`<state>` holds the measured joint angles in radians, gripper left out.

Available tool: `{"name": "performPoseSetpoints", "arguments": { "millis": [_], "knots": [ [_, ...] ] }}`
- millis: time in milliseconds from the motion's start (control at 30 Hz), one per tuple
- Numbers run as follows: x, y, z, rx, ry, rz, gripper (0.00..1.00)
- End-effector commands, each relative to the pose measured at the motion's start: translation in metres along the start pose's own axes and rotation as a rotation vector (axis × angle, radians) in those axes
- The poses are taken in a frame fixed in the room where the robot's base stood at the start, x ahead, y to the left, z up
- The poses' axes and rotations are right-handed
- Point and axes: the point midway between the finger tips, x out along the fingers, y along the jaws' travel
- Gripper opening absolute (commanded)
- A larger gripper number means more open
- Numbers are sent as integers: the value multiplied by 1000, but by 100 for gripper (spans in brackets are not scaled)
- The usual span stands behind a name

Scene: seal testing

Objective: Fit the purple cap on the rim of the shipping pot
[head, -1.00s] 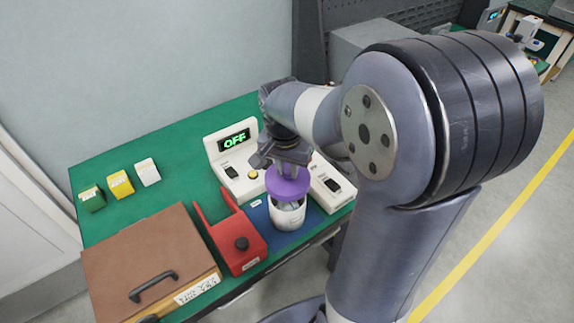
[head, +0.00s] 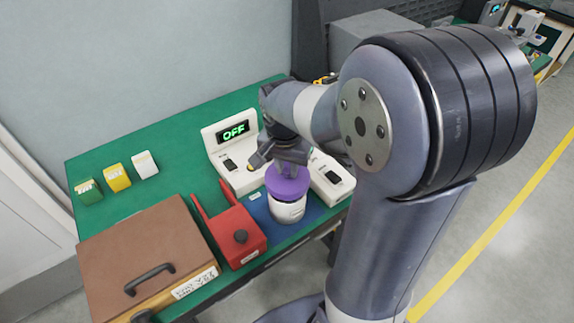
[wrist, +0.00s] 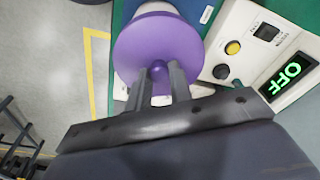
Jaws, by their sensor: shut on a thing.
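The purple cap (head: 287,184) is held by my gripper (head: 287,157), whose fingers are shut on its small central knob. In the wrist view the cap (wrist: 150,45) shows as a round disc with my gripper (wrist: 158,75) closed over the knob. The white shipping pot (head: 287,210) stands upright on a blue mat (head: 262,213). The cap is directly above the pot's mouth and hides its rim. The cap appears level and at the rim; whether it is fully seated I cannot tell.
A white device with an "OFF" display (head: 232,148) stands behind the pot, and another white device (head: 331,178) is to its right. A red fixture (head: 237,238) and a brown-lidded box (head: 150,250) stand left. Several small blocks (head: 117,178) sit on the green table (head: 180,170).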

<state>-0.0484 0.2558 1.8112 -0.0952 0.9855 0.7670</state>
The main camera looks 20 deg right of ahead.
Motion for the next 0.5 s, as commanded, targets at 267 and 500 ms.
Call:
{"name": "performPoseSetpoints", "arguments": {
  "millis": [267,500],
  "knots": [
    [5,0,1,0,0,0,0],
    [11,0,1,0,0,0,0]
  ]
}}
